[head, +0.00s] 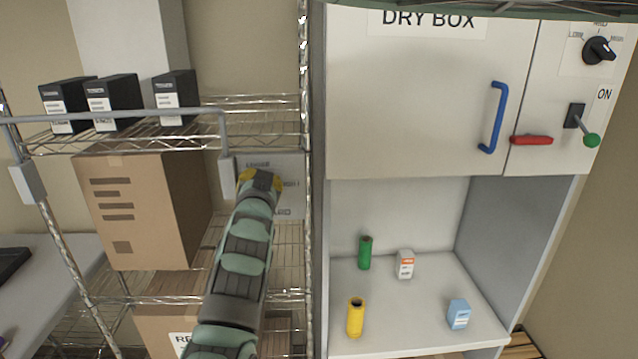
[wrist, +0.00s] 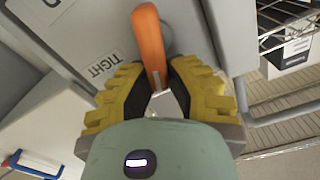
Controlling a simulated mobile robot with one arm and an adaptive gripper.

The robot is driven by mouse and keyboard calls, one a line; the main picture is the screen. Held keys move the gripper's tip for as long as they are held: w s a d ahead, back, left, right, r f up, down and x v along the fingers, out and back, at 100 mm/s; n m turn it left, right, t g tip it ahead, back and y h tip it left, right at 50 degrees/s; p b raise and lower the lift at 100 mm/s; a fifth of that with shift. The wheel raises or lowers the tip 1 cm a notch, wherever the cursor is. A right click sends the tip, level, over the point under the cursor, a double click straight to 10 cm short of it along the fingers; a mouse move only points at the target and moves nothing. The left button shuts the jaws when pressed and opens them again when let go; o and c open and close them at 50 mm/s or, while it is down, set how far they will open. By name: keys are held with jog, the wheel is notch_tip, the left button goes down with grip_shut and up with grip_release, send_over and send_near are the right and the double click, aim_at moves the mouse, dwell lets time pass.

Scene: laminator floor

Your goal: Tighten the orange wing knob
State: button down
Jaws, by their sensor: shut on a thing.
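The orange wing knob (wrist: 149,45) shows in the wrist view, sticking out from a grey panel (wrist: 95,25). Its orange wing runs down between the yellow fingers of my gripper (wrist: 160,85), which are shut on it. A label reading "TIGHT" (wrist: 103,65) is on the panel to the left of the knob. In the head view my gripper (head: 260,180) is at the grey panel (head: 288,205) by the wire rack. The knob is hidden there behind my gripper and arm.
A wire rack (head: 262,137) with black boxes (head: 112,95) and a cardboard carton (head: 130,210) surrounds my arm on the left. A grey rail (head: 130,117) runs close by. On the right stands the dry box cabinet (head: 420,90), with small bottles on the shelf (head: 420,330) below.

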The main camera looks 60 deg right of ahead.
jog(key=shift+s+d+f+m+b, duration=0.4)
jog(key=shift+m+b, duration=0.7)
jog(key=shift+m, duration=1.2)
jog(key=shift+s+d+f+m+b, duration=0.15)
jog(key=shift+f+m+b, duration=0.4)
jog(key=shift+m+b, duration=1.2)
jog(key=shift+s+d+f+m+b, duration=0.1)
jog(key=shift+s+f+m+b, duration=0.3)
jog(key=shift+m, duration=2.45)
jog(key=shift+w+f, duration=0.15)
jog(key=c, duration=0.9)
grip_release()
jog(key=shift+c, duration=0.2)
jog(key=v, duration=1.2)
